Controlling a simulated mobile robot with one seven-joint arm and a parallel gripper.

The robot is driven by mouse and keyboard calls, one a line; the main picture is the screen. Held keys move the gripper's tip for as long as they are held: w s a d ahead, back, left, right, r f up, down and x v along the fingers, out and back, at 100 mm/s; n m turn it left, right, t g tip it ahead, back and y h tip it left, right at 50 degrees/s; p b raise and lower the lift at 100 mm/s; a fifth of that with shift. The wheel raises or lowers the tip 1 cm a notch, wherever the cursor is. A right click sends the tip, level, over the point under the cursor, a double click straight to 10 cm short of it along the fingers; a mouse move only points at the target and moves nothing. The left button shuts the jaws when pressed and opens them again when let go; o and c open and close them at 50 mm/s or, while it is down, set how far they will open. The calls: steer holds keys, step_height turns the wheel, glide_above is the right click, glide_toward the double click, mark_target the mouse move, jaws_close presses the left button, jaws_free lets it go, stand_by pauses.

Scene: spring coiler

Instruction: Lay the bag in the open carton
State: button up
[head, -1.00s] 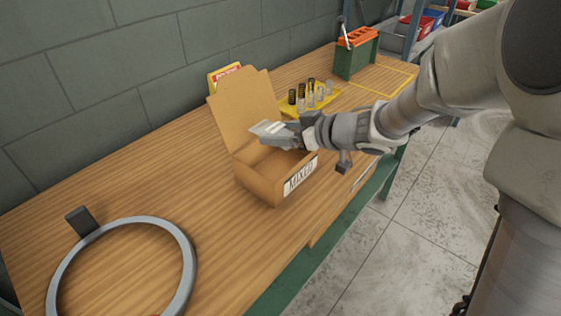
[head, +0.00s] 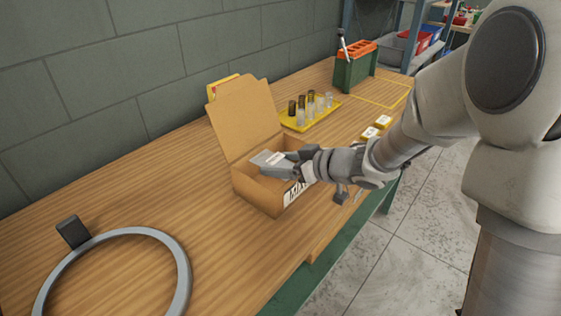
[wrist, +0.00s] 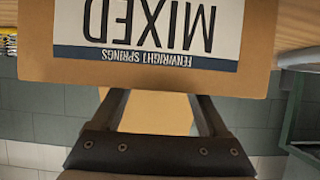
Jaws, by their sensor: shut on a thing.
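The open carton (head: 256,193) stands on the bench with its lid (head: 243,122) raised at the back. Its front label, "MIXED", fills the top of the wrist view (wrist: 150,25) upside down. My gripper (head: 285,166) is shut on a small pale bag (head: 266,159) and holds it over the carton's opening, near rim height. The bag seems tilted. I cannot tell whether it touches the carton. My wrist hides part of the carton's right side and label. The bag is not clear in the wrist view.
A yellow tray (head: 310,118) of several springs or small cylinders stands behind the carton. A green and orange tool box (head: 356,68) is farther back. Two small yellow-and-white boxes (head: 376,127) lie right of the tray. A grey ring (head: 183,262) lies at front left.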

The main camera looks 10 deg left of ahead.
steer(key=shift+f, duration=0.15)
steer(key=o, duration=1.4)
steer(key=shift+r, duration=0.4)
steer(key=shift+p+v, duration=2)
steer(key=shift+v, duration=4.1)
